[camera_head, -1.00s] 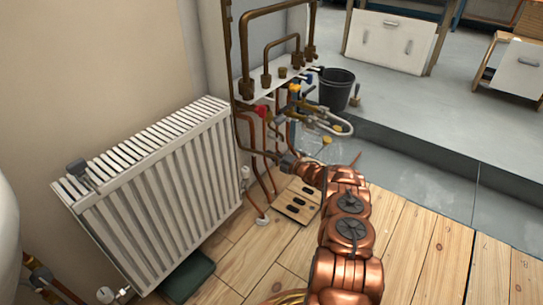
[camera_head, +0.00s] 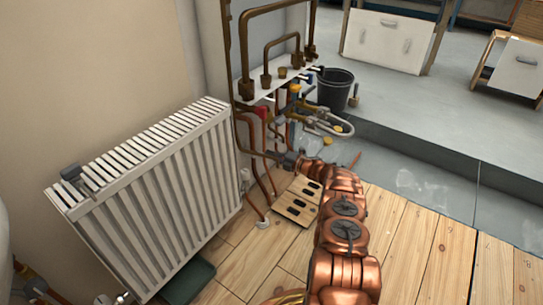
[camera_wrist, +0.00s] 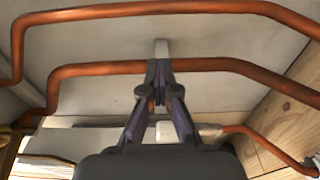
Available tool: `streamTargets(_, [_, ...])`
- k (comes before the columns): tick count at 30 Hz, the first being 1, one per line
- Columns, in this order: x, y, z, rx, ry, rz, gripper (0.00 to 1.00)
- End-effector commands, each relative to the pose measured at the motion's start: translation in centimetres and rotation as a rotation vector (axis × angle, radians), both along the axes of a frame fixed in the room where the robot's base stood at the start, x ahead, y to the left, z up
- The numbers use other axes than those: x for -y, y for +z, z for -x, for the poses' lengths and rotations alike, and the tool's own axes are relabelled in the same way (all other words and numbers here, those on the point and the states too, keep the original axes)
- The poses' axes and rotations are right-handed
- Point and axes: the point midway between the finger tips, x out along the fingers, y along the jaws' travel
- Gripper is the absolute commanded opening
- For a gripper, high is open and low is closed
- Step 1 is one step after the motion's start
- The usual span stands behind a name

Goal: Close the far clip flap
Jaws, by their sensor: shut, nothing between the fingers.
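In the wrist view, two copper pipes (camera_wrist: 120,69) cross in front of a pale wall. A small light grey upright piece (camera_wrist: 161,48), possibly the clip flap, shows just above the nearer pipe; I cannot tell whether it is open or closed. My gripper (camera_wrist: 159,72) is shut and empty, its tips overlapping the nearer pipe in the picture, just below the grey piece. I cannot tell whether they touch. A white block (camera_wrist: 190,131) lies right of the fingers. In the head view my gripper (camera_head: 283,158) is low beside the pipes, and the clips are too small to make out.
A white radiator (camera_head: 150,195) stands left of my arm. Valves and a hose (camera_head: 335,125) hang below the white shelf (camera_head: 275,83). A black bucket (camera_head: 335,88) stands behind them. A slotted wooden plate (camera_head: 297,202) lies on the floor. Wooden floor at right is clear.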

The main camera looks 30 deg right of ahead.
Motion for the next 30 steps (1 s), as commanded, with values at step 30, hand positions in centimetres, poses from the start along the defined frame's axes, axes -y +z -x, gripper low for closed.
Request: streamTargets(30, [1.8, 0.1, 3.1, -0.001, 0.011, 0.0, 0.0])
